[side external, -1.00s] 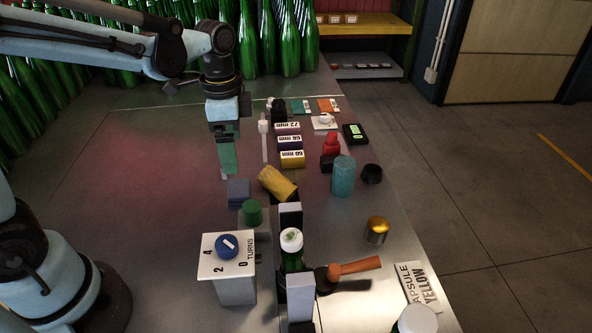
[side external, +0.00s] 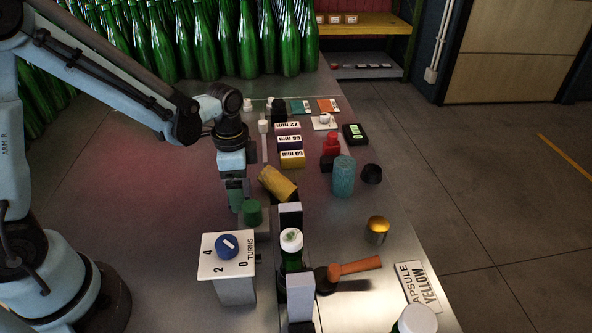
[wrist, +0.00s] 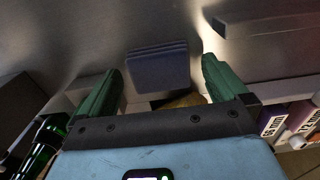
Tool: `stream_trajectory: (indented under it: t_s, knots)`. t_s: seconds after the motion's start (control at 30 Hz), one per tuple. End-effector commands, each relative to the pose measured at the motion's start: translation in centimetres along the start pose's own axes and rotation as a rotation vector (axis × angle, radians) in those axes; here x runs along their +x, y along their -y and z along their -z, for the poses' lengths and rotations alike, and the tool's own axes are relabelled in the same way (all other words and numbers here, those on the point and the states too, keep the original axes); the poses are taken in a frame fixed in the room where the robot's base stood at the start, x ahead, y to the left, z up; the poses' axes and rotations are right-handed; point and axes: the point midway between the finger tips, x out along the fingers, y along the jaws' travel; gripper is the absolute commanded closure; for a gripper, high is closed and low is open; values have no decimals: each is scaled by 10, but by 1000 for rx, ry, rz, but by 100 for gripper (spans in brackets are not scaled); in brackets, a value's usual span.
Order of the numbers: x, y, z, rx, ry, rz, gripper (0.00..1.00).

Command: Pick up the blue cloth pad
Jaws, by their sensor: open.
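The blue cloth pad (wrist: 158,70) is a dark blue, folded stack lying on the metal table. In the wrist view it shows between and beyond the two green fingers of my gripper (wrist: 160,82), with a gap on either side. In the side view my gripper (side external: 237,198) is low over the pad's place and hides it almost wholly. The fingers are open and nothing is held. I cannot tell how far the fingertips are above the table.
A capped green bottle (side external: 291,243) stands between grey blocks. The table to the left is clear; green bottles (side external: 200,45) crowd the back.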

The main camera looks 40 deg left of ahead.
Motion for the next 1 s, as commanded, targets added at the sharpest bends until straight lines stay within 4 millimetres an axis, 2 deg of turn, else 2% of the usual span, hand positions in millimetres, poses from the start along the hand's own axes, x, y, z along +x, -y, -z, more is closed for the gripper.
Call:
stream_trajectory:
  t_s: [0.1, 0.37, 0.73, 1.0]
  knots:
    - [8, 0, 0, 0, -1, 0, 0]
    - [9, 0, 0, 0, -1, 0, 0]
    - [9, 0, 0, 0, -1, 0, 55]
    - [9, 0, 0, 0, -1, 0, 55]
